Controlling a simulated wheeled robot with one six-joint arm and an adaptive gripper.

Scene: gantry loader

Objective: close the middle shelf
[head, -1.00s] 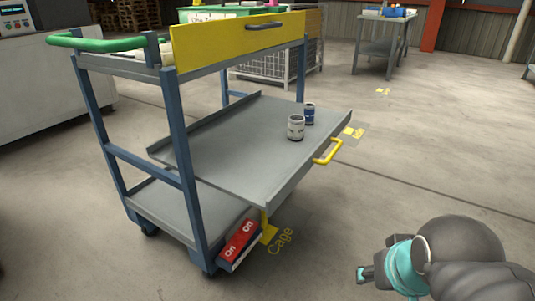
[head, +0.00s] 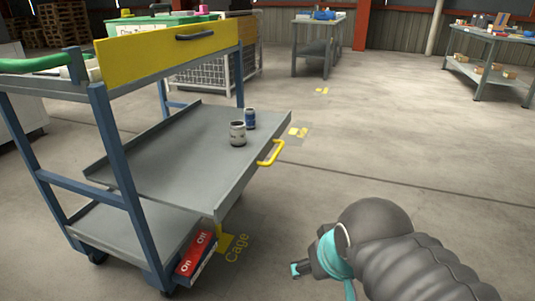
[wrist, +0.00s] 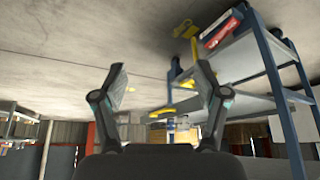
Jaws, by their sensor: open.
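The middle shelf (head: 180,155) of the blue-framed cart is a grey tray pulled out to the right, well past the posts. Its yellow handle (head: 270,153) is on its right edge.
A yellow top drawer front (head: 170,53) with a dark handle is above the shelf. A red box (head: 196,254) sits at the cart's lower shelf edge. Workbenches (head: 318,45) stand far back. Floor to the right of the cart is clear.

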